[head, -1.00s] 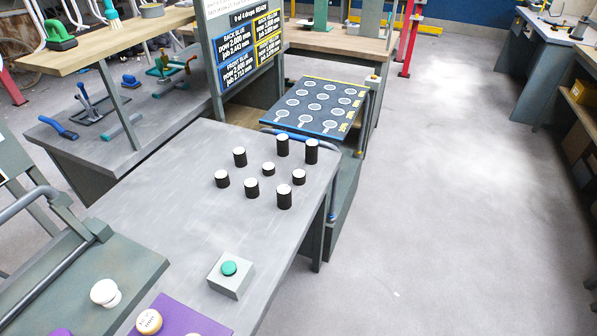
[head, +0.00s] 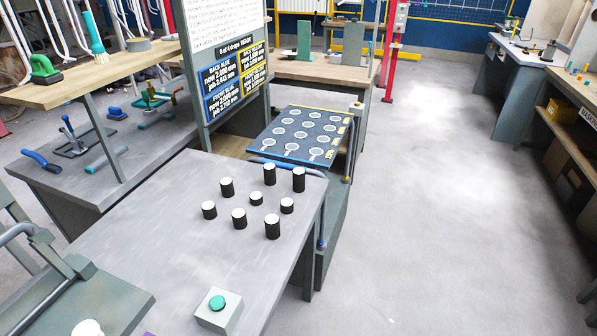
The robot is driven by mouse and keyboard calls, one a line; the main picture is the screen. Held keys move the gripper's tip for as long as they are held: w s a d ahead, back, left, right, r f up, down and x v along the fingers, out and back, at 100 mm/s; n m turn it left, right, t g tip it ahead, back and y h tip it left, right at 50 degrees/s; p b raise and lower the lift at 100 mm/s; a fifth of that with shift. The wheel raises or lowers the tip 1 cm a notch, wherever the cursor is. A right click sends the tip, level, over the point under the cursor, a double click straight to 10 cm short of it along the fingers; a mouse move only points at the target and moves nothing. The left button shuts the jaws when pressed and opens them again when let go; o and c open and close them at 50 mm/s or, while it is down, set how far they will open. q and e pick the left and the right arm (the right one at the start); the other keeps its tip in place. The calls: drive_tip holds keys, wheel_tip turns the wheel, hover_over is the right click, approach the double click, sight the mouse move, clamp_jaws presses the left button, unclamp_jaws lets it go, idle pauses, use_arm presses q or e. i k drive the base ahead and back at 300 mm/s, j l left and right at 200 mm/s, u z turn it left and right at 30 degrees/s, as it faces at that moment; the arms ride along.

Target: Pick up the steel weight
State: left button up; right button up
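Several dark cylinders with white tops stand upright in a loose group on the grey table, among them a front one (head: 272,227), a back right one (head: 299,180), a left one (head: 209,210) and a short middle one (head: 256,199). Their heights differ. I cannot tell which of these, if any, is the steel weight. A round white piece (head: 88,328) is cut off at the bottom edge, and I cannot tell its material. Neither gripper shows in the head view.
The grey table (head: 140,245) has bare room left of the cylinders. A box with a green button (head: 218,303) sits at its front edge. Behind is a dark board with pale circles (head: 300,130). A sign (head: 235,80) stands at back left. Open floor (head: 420,230) lies right.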

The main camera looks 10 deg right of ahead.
sight(298, 173)
drive_tip(key=l+u, duration=0.5)
drive_tip(key=l, duration=0.7)
drive_tip(key=i+l, duration=0.35)
drive_tip(key=l, duration=0.15)
drive_tip(key=i+l, duration=0.4)
drive_tip(key=l, duration=0.15)
